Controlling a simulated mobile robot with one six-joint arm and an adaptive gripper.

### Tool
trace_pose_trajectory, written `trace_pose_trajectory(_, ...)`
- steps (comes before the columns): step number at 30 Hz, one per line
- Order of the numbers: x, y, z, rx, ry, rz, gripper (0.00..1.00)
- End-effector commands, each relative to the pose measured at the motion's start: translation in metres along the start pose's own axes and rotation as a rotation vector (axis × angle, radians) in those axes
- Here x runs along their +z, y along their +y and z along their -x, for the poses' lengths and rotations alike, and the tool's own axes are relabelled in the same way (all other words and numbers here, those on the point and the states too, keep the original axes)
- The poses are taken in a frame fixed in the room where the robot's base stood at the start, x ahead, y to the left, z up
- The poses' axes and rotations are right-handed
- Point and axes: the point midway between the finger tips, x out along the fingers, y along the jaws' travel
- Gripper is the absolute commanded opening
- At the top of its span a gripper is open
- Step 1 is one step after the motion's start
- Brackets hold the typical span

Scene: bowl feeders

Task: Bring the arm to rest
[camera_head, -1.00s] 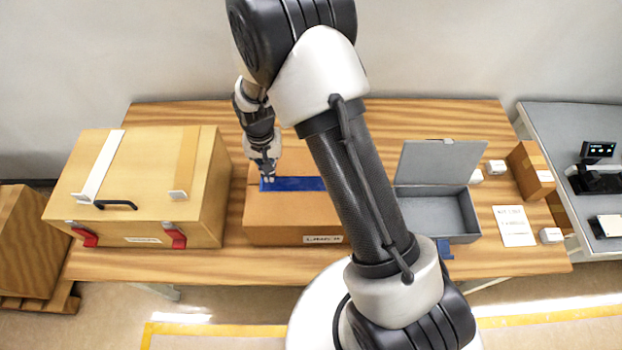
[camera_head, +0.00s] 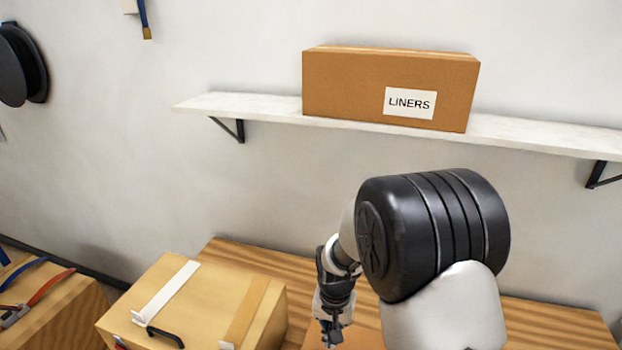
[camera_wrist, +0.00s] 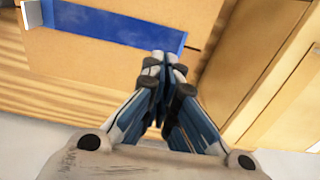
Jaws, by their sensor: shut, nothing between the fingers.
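My gripper (camera_wrist: 165,65) is shut and empty in the wrist view, its fingertips together over the top of a cardboard box (camera_wrist: 120,75). A blue strip (camera_wrist: 110,22) lies on that box, up and left of the fingertips. In the head view my gripper (camera_head: 332,335) shows small at the bottom edge, over the box's top (camera_head: 360,340). My arm hides much of the table there, and the frame cuts off the box.
A wooden case (camera_head: 190,305) with a black handle stands left of my gripper. A shelf (camera_head: 255,108) on the wall holds a LINERS box (camera_head: 340,85). The wooden table (camera_head: 545,318) runs behind my arm. Wall space below the shelf is clear.

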Motion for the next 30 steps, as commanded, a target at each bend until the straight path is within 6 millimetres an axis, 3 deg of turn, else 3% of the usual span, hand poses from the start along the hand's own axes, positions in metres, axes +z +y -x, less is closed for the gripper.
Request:
trace_pose_trajectory(6,0.023,0.032,0.068,-0.034,0.091,0.064,0.00)
trace_pose_trajectory(13,0.073,0.072,0.115,-0.052,0.183,0.136,0.00)
trace_pose_trajectory(18,0.121,0.102,0.128,-0.055,0.254,0.189,0.00)
trace_pose_trajectory(24,0.171,0.127,0.124,-0.050,0.320,0.241,0.00)
trace_pose_trajectory(30,0.197,0.139,0.117,-0.044,0.357,0.271,0.00)
